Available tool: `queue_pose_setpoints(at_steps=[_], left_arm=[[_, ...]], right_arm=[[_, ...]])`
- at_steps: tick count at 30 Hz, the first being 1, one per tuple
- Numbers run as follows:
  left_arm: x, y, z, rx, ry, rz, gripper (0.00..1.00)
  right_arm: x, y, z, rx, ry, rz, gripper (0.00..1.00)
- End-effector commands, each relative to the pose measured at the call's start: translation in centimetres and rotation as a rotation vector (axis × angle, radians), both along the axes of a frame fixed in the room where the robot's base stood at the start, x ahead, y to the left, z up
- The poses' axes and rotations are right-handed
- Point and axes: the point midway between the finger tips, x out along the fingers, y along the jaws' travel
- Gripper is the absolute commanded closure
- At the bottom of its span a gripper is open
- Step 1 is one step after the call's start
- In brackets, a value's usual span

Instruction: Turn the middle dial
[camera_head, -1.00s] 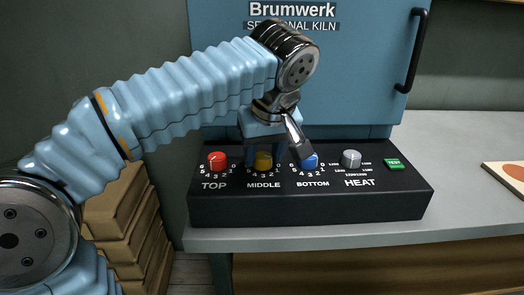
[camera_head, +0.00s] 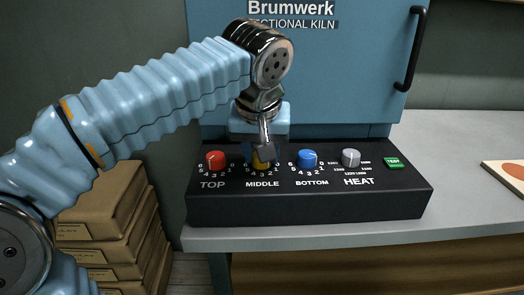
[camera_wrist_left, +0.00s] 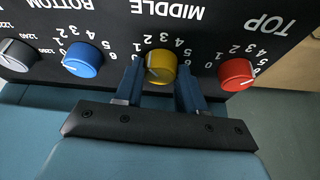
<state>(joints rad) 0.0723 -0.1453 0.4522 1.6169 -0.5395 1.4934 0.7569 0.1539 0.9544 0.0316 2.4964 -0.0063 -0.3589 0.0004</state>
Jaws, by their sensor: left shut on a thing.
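The middle dial is a yellow knob (camera_head: 262,163) on the black control panel, above the word MIDDLE. My left gripper (camera_head: 261,156) comes down on it from above and is shut on it. In the left wrist view the yellow dial (camera_wrist_left: 160,65) stands between the two blue fingertips of the gripper (camera_wrist_left: 159,84), one on each side. My right gripper is not in view.
The red top dial (camera_head: 215,160) is close on the left, and the blue bottom dial (camera_head: 308,159) on the right. Farther right are the grey heat dial (camera_head: 351,158) and a green TEST button (camera_head: 393,162). The blue kiln (camera_head: 370,60) stands behind the panel.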

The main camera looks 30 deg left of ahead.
Motion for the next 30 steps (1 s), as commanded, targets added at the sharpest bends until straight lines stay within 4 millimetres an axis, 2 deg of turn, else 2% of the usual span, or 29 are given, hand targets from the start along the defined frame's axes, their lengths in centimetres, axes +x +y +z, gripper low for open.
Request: queue_pose_setpoints(at_steps=[15, 22, 30], left_arm=[[-0.07, 0.28, 0.09, 0.0, -0.002, -0.442, 0.91], [-0.06, 0.33, 0.08, 0.0, -0.001, -0.563, 0.91], [-0.05, 0.38, 0.04, 0.0, 0.0, -0.624, 0.91]], right_arm=[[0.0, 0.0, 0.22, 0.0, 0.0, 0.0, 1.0], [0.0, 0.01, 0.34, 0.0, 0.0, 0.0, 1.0], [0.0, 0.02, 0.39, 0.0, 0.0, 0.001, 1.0]])
